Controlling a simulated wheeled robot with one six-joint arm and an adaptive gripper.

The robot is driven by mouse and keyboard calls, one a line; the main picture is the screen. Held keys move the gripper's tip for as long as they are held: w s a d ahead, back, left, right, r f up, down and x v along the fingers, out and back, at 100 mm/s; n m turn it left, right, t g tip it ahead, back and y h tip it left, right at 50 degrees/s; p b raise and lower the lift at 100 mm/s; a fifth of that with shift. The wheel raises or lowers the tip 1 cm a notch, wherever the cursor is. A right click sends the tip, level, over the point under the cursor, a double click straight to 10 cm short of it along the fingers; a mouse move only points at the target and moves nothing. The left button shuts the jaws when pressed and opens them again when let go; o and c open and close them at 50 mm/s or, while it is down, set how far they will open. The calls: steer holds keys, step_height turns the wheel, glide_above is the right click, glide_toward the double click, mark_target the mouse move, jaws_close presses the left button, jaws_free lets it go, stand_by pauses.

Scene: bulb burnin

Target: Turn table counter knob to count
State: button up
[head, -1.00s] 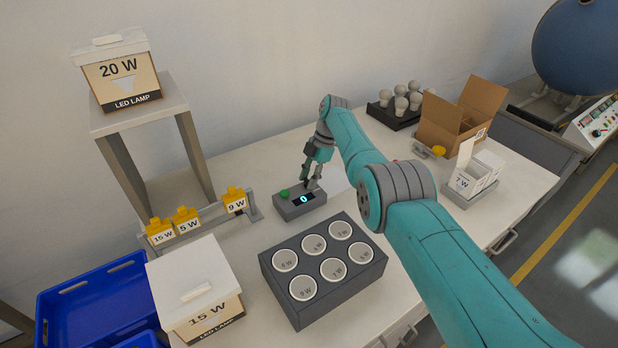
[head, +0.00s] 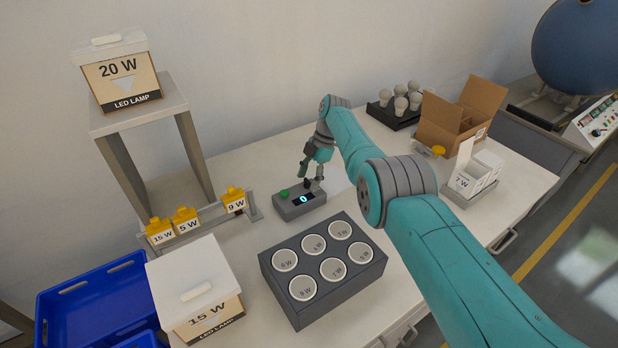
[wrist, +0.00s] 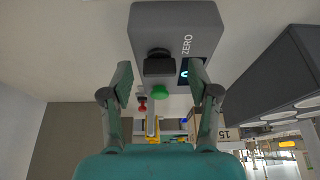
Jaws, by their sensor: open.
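The table counter (head: 300,207) is a grey box on the table with a lit display reading 0. Its green button (head: 284,194) is at the left of its top, and in the wrist view the button (wrist: 159,92) is below the knob. The dark knob (wrist: 158,62) shows in the wrist view beside the word ZERO. My gripper (head: 312,181) is over the counter's back right part. In the wrist view my gripper (wrist: 161,75) is open, with one finger either side of the knob and visible gaps. Whether the fingertips are level with the knob is unclear.
A grey socket block (head: 290,320) with several round sockets stands in front of the counter. A rail with yellow tags (head: 186,214) is to the left, and a 15 W box (head: 205,265) is at front left. A bulb tray (head: 386,114) and cardboard box (head: 437,138) are at back right.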

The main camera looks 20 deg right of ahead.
steer(key=s+v, duration=0.1)
steer(key=v, duration=0.6)
steer(key=shift+w+r, duration=0.15)
steer(key=shift+w, duration=0.35)
steer(key=shift+d, duration=0.15)
